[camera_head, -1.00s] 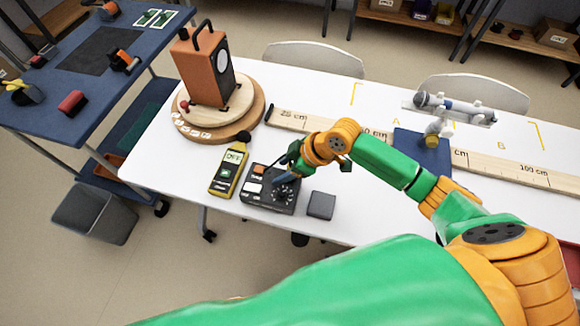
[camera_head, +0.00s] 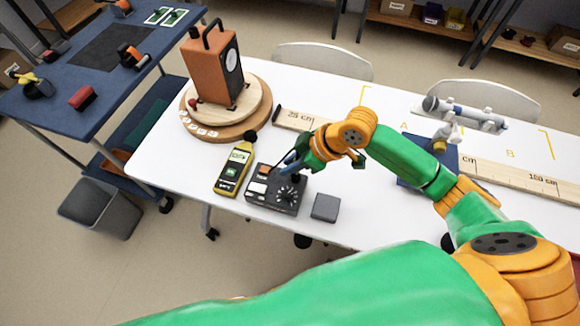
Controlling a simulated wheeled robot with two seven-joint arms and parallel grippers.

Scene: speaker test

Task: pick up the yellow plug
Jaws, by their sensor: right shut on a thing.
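My right gripper (camera_head: 292,163) hangs just above the black control box (camera_head: 277,189) on the white table. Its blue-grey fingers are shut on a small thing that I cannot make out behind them. I cannot pick out a yellow plug for certain; none shows clearly at the box or in the fingers. My left gripper is out of view.
The yellow sound meter (camera_head: 233,169) lies left of the box, and a grey block (camera_head: 325,207) lies to its right. An orange speaker (camera_head: 213,65) stands behind on a round wooden base (camera_head: 212,132). A wooden ruler (camera_head: 530,181) and a microphone (camera_head: 462,113) are to the right.

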